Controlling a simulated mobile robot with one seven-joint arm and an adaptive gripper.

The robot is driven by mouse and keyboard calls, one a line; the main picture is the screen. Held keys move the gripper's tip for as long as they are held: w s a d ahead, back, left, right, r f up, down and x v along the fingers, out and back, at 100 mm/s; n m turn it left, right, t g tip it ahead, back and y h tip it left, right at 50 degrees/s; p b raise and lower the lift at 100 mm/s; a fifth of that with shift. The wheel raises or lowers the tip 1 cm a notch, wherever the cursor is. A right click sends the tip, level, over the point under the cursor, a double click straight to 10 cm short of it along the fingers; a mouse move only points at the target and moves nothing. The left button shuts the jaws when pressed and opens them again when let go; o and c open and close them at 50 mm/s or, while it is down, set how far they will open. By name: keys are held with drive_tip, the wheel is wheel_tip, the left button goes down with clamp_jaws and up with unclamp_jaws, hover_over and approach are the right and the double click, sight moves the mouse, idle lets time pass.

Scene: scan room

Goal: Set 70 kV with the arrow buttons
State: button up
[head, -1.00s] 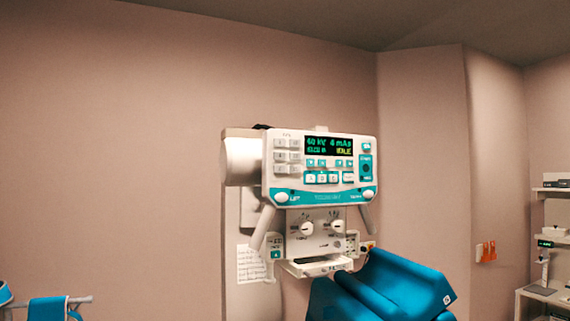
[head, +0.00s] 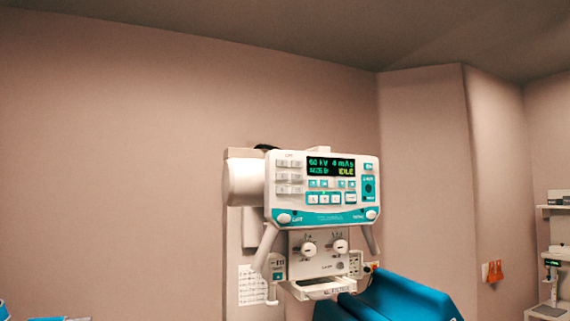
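The control panel (head: 322,188) is a white and teal unit on the wall column, right of the middle in the head view. Its dark display (head: 331,166) shows green text that reads about 60 kV and 4 mAs, with yellow IDLE. Small teal arrow buttons (head: 331,184) sit in a row just under the display, with larger buttons (head: 324,198) below them. The marks on the buttons are too small to read. My gripper is not in view.
Two round knobs (head: 324,248) and a small tray (head: 322,288) are under the panel. A blue padded chair (head: 405,300) stands below at the right. Shelves (head: 553,240) with equipment are at the right edge. Bare wall fills the left.

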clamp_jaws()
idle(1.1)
